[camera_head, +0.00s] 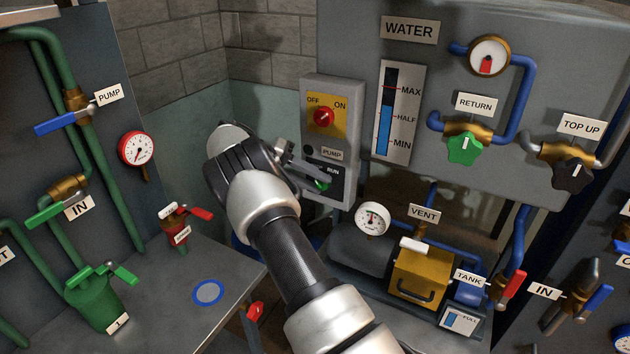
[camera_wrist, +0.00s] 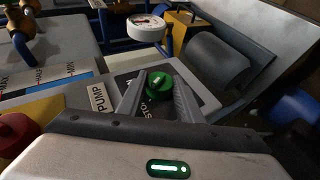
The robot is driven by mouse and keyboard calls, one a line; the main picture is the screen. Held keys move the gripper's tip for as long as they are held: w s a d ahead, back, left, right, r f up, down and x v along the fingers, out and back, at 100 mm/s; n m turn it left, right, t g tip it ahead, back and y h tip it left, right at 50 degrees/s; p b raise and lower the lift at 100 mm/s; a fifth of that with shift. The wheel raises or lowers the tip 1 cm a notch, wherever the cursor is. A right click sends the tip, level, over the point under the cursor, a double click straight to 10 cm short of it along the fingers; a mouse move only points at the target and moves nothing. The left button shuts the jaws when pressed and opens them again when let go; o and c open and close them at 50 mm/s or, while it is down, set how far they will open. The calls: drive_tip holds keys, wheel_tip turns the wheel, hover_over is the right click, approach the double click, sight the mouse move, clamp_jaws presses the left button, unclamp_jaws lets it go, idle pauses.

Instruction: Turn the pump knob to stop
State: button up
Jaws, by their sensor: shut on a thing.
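The green pump knob (camera_head: 322,185) sits low on a grey control box, below a PUMP label (camera_head: 331,154) and beside the word RUN. My gripper (camera_head: 312,172) reaches it from the left, with its fingers at the knob. In the wrist view the green knob (camera_wrist: 159,86) lies between my two grey fingers (camera_wrist: 160,96), which are shut on its sides. A pale mark shows on the knob's face, but I cannot tell which setting it points at. Part of the STOP lettering shows between the fingers. The knob's lower side is hidden.
Above the knob, the same box (camera_head: 350,100) carries a red OFF/ON switch (camera_head: 323,117). A water level gauge (camera_head: 398,112) is to its right. A grey tank with a round dial (camera_head: 372,218) and a yellow box (camera_head: 420,278) stand close below right.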

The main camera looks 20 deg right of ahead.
drive_tip(key=o, duration=1)
drive_tip(key=shift+o, duration=0.2)
drive_tip(key=v, duration=0.7)
drive_tip(key=shift+a+p, duration=0.15)
drive_tip(key=shift+p, duration=0.2)
drive_tip(key=shift+w+r, duration=0.1)
